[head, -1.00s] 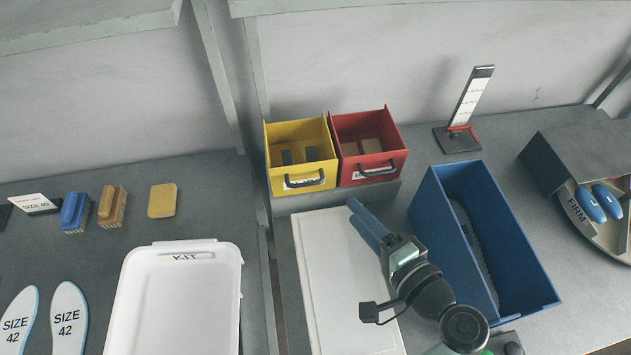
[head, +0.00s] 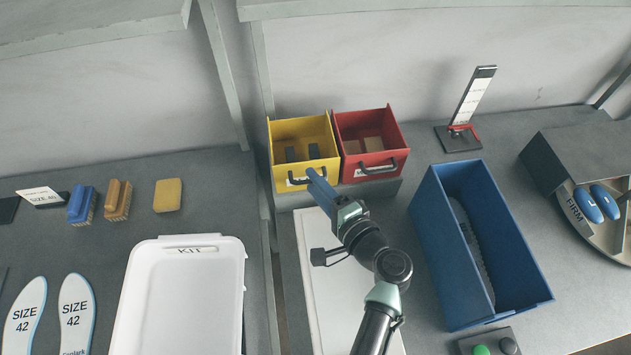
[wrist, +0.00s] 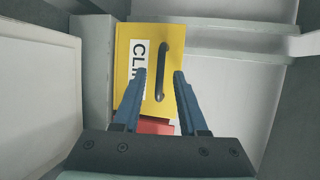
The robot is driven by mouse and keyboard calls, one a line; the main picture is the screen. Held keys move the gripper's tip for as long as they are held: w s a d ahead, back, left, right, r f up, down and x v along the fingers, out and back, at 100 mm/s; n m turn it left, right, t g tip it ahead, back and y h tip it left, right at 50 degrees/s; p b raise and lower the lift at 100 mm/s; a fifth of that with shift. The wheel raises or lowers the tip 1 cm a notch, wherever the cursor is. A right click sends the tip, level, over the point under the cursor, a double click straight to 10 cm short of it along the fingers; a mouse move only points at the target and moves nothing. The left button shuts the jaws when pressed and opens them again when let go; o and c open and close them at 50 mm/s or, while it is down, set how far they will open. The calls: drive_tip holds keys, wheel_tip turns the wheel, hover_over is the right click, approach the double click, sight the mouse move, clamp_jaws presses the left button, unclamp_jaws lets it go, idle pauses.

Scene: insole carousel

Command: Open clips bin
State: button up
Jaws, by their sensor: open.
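The clips bin is a yellow bin (head: 285,133) with an open top, a dark handle and a white label on its front. In the wrist view its yellow front (wrist: 147,45) shows the letters "CLI" and the dark handle (wrist: 161,72). Several dark pieces lie inside it. My gripper (head: 312,177) is at the bin's front by the handle. In the wrist view its two blue fingers (wrist: 160,76) are apart, one to each side of the handle's lower end. Contact with the handle cannot be told.
A red bin (head: 372,131) stands right beside the yellow one. A white board (head: 318,270) lies below my arm. A large blue box (head: 453,250) stands to the right, a white KIT tray (head: 180,300) to the left. Grey table between the board and blue box is clear.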

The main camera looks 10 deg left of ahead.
drive_tip(key=shift+w+a, duration=0.1)
drive_tip(key=shift+a, duration=0.05)
drive_tip(key=shift+c, duration=0.2)
clamp_jaws()
idle(1.2)
